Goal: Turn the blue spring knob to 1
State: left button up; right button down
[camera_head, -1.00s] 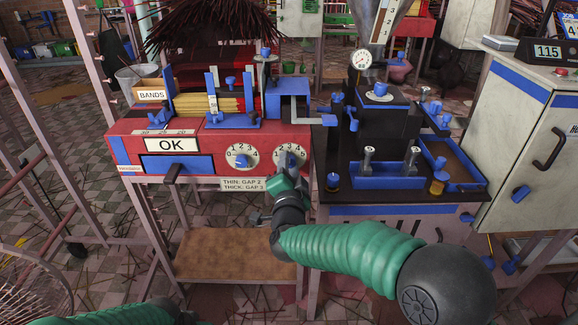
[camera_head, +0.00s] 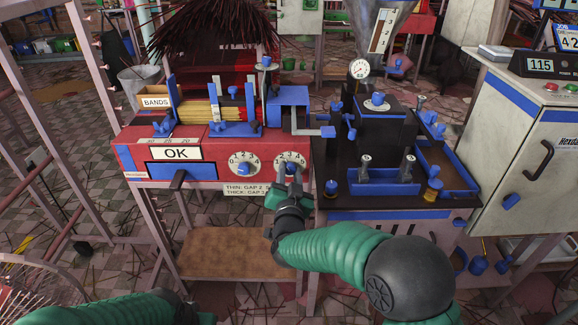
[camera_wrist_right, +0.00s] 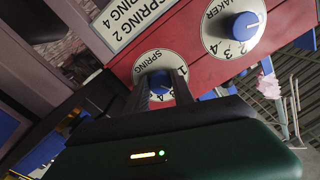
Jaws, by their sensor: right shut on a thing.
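The red machine (camera_head: 209,175) carries two white round dials on its front. The right dial (camera_head: 303,159) is the spring dial. It also shows upside down in the right wrist view (camera_wrist_right: 144,65), lettered SPRING. Its blue knob (camera_wrist_right: 160,79) sits between the two dark fingers of my right gripper (camera_wrist_right: 161,92), which is shut on it. In the head view my right gripper (camera_head: 290,178) reaches up to this dial from below and covers much of the knob. The fingers hide part of the scale, so the knob's setting cannot be read. My left gripper is out of view.
The other dial's blue knob (camera_head: 243,169) is just left; in the wrist view its dial (camera_wrist_right: 212,45) is lettered MAKER. A black bench (camera_head: 340,203) with blue trays stands to the right. A brown shelf (camera_head: 235,255) lies underneath.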

jog(key=n+p, duration=0.4)
jog(key=n, duration=0.1)
jog(key=shift+f+n+p, duration=0.1)
jog(key=shift+n+p, duration=0.95)
jog(key=shift+n, duration=0.55)
jog(key=c, duration=1.1)
grip_release()
